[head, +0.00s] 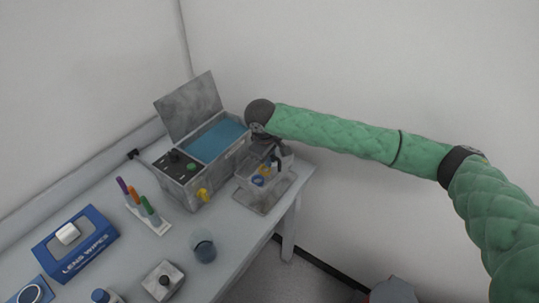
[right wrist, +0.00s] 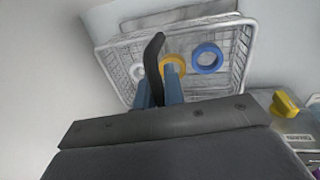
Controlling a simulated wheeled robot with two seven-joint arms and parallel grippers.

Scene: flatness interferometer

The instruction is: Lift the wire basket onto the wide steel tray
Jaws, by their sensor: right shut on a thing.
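The wire basket (head: 244,176) is at the right end of the table, over the wide steel tray (head: 262,204). In the right wrist view the basket (right wrist: 238,60) holds a blue ring (right wrist: 207,58), a yellow ring (right wrist: 172,66) and a pale ring (right wrist: 136,72). My right gripper (head: 272,148) is above the basket, shut on its dark upright handle (right wrist: 153,62). Whether the basket's bottom touches the tray or hangs just above it, I cannot tell. The gripper hides part of the basket. My left gripper is not in view.
An open-lidded grey bath (head: 182,186) with blue liquid and a yellow tap (head: 203,194) stands just left of the tray. The table's right edge is close to the tray.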

